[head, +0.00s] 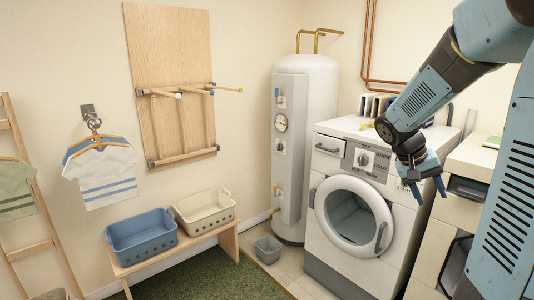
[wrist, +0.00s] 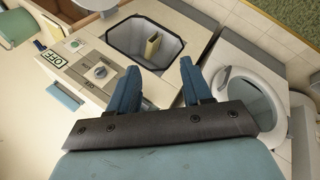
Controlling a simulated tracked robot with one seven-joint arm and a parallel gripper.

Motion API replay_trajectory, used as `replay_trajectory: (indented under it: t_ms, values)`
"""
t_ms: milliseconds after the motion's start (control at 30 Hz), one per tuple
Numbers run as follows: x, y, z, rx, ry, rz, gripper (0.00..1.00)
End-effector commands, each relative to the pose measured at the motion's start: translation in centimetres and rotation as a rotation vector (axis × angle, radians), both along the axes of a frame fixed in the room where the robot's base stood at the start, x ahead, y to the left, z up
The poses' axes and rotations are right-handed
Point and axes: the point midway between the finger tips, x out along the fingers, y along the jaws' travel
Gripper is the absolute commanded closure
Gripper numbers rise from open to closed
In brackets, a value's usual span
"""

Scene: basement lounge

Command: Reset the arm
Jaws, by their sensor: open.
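My gripper (head: 428,196) hangs from my bent arm on the right of the head view, in front of the right side of the white washing machine (head: 333,250). Its jaws are open and point down. In the wrist view the two blue fingers of my gripper (wrist: 158,82) stand apart with nothing between them. Beyond them is a dark, many-sided opening (wrist: 120,42) with a yellowish thing (wrist: 152,47) inside. No held object shows.
The washer's round door (head: 353,217) is closed or nearly so. A cream cabinet (head: 470,163) stands close on the right. A water heater (head: 305,140), a bench with a blue basket (head: 141,237) and a cream basket (head: 204,211), and a small bin (head: 268,249) stand left.

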Motion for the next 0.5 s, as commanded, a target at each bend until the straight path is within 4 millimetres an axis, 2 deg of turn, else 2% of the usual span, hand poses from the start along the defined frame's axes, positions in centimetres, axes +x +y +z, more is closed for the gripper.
replay_trajectory:
  t_ms: [100,500]
  values:
    - [-2.0,2.1,1.3,0.080,-0.050,0.039,0.51]
    - [-8.5,9.4,4.6,0.304,-0.220,0.209,0.51]
